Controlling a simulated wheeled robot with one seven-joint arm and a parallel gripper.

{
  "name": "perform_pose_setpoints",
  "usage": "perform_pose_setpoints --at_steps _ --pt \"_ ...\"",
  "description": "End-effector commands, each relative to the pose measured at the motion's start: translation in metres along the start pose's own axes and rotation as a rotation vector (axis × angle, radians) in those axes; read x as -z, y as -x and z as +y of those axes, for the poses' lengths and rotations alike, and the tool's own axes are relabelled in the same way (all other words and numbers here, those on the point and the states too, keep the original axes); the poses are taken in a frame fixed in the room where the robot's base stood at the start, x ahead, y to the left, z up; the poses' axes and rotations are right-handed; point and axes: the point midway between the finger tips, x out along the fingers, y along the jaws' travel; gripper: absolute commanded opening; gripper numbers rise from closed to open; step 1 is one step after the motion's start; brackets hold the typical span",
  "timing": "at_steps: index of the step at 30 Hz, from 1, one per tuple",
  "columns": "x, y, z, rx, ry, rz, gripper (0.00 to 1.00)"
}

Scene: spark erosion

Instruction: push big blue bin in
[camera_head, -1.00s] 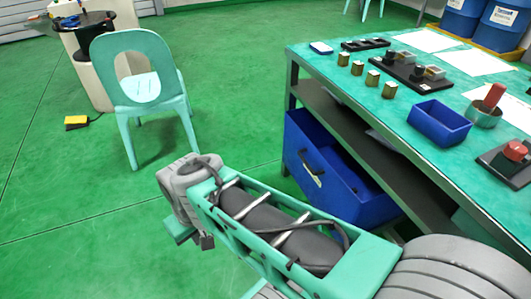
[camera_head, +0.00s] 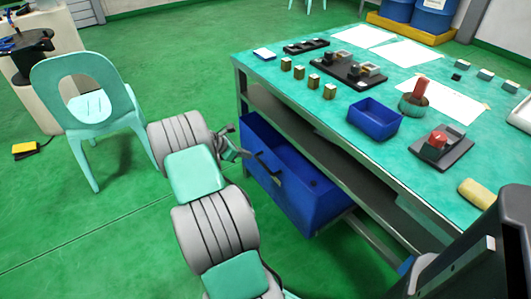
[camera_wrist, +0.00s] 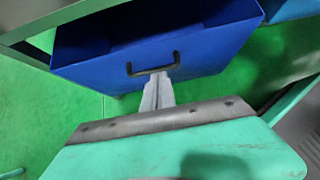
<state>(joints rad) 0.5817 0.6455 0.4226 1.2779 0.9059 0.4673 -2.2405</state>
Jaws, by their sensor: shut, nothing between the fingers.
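The big blue bin (camera_head: 322,208) sits under the workbench and sticks out past its front edge. It has a dark handle (camera_head: 268,170) on its outer face. In the wrist view the bin's front panel (camera_wrist: 205,52) and its handle (camera_wrist: 151,68) fill the upper middle. My gripper (camera_head: 244,153) is close to the handle side of the bin, partly hidden by my arm. In the wrist view my gripper (camera_wrist: 158,82) is shut and empty, its fingertips just below or at the handle. I cannot tell whether they touch the panel.
The green-topped workbench (camera_head: 300,110) carries a small blue tray (camera_head: 375,120), brass blocks and several fixtures. A mint chair (camera_head: 85,105) stands left of my arm. A yellow pedal (camera_head: 25,149) lies on the floor. Green floor is free in front of the bench.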

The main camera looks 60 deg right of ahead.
Motion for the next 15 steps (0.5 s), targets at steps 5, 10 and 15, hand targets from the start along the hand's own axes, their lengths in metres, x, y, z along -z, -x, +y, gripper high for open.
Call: perform_pose_setpoints --at_steps 5,10,15 --pt "0.002 -0.024 -0.001 0.006 0.008 -0.003 0.00" --pt "0.003 -0.061 -0.002 0.006 0.008 -0.001 0.00" --pt "0.003 -0.098 -0.001 0.004 0.007 -0.001 0.00"
